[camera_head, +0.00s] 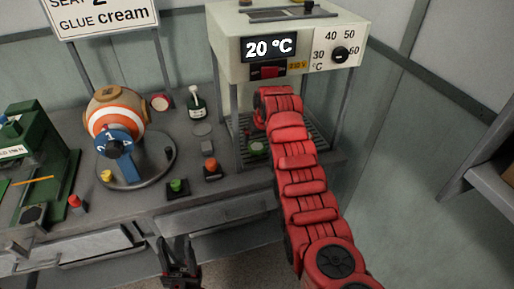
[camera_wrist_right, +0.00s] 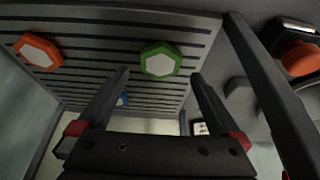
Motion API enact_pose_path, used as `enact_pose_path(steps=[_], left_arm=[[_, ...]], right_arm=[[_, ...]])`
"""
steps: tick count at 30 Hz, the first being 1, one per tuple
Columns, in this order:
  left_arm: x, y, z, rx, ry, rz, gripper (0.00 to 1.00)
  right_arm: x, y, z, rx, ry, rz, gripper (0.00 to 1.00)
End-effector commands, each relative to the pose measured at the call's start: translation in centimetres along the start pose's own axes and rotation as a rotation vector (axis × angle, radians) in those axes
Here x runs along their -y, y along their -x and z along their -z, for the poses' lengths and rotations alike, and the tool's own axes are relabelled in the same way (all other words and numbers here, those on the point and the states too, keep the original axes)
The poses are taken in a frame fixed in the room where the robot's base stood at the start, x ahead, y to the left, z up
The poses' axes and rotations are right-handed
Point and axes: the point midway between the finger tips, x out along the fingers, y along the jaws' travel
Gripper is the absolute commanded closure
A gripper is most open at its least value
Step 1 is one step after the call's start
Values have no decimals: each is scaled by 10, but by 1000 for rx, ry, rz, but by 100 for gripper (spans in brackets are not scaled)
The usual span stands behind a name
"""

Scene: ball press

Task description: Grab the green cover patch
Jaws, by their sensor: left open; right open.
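The green cover patch (camera_wrist_right: 160,60), a hexagon with a pale centre, lies on the slatted rack (camera_wrist_right: 90,22) in the right wrist view. In the head view the green patch (camera_head: 257,148) shows on the rack under the heater box (camera_head: 290,50). My right gripper (camera_wrist_right: 161,75) is open and empty, its fingertips either side of the line to the green patch; I cannot tell the remaining gap. My left gripper (camera_head: 180,258) is open and empty, low in front of the bench.
An orange patch (camera_wrist_right: 38,50) and a partly hidden blue patch (camera_wrist_right: 122,100) lie on the same rack. A heater leg (camera_wrist_right: 268,85) stands close to the right gripper's right side. A ball (camera_head: 117,118) on a round stand and a green machine (camera_head: 35,150) are further left.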

Motion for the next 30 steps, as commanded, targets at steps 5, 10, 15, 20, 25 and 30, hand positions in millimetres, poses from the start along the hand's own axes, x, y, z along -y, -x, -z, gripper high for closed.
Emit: enact_pose_path(steps=[5,10,15,20,25,30], left_arm=[[0,4,-1,0,0,0,50],[0,10,-2,0,0,0,50],[-1,13,-2,0,0,0,50],[-1,13,-2,0,0,0,50],[-1,13,-2,0,0,0,50],[-1,13,-2,0,0,0,50]], right_arm=[[0,-19,-1,3,-4,5,0],[0,-31,-1,4,-5,6,0],[0,-35,0,-3,-1,2,0],[0,-36,0,0,0,1,0],[0,-36,0,0,0,1,5],[0,-36,0,0,0,1,36]])
